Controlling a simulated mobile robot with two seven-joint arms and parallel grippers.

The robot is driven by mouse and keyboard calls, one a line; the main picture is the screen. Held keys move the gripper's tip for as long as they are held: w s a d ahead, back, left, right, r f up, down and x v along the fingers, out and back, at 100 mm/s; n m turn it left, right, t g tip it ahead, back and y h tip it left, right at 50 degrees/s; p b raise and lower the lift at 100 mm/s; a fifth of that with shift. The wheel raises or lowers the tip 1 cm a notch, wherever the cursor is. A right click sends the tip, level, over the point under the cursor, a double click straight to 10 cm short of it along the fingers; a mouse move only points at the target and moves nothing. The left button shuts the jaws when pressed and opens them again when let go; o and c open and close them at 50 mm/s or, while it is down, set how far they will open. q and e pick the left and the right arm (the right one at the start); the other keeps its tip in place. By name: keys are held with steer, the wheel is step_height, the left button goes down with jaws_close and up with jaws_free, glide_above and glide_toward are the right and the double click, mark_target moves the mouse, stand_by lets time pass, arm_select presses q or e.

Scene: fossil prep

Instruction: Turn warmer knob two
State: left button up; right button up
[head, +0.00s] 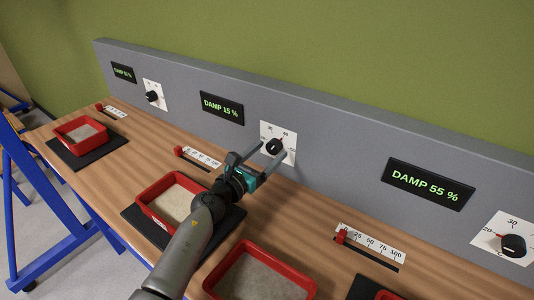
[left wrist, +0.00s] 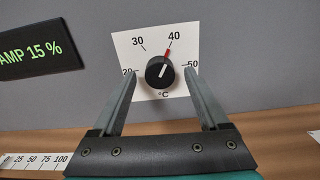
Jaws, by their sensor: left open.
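The middle warmer knob (head: 274,146) is a round black knob on a white dial plate (head: 290,156) on the grey panel. In the left wrist view the knob (left wrist: 160,72) has a white pointer line tilted slightly right of straight up. A red mark (left wrist: 167,54) stands on the dial by 40. My left gripper (head: 255,155) is open in front of this dial. In the left wrist view its two fingers (left wrist: 162,88) reach toward the plate, one on each side of and below the knob. I cannot tell whether they touch it. My right gripper is not in view.
A display (head: 222,108) reading DAMP 15 % is left of the dial. Another dial with a knob (head: 152,96) is further left, and a third knob (head: 513,245) is at the right. Red trays (head: 150,190) of sand and sliders (head: 342,236) occupy the wooden bench (head: 290,215).

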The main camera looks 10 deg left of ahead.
arm_select(q)
steer(key=shift+c, duration=0.2)
jaws_close()
stand_by(0.3)
steer(key=shift+n, duration=0.3)
steer(key=n+p, duration=0.2)
steer(key=n, duration=0.3)
steer(key=n+p, duration=0.1)
steer(key=n, duration=0.5)
steer(key=shift+n, duration=0.4)
steer(key=n+p, duration=0.2)
steer(key=n, duration=0.4)
steer(key=n+p, duration=0.1)
steer(key=n, duration=0.4)
steer(key=shift+p, duration=0.3)
steer(key=shift+n, duration=0.4)
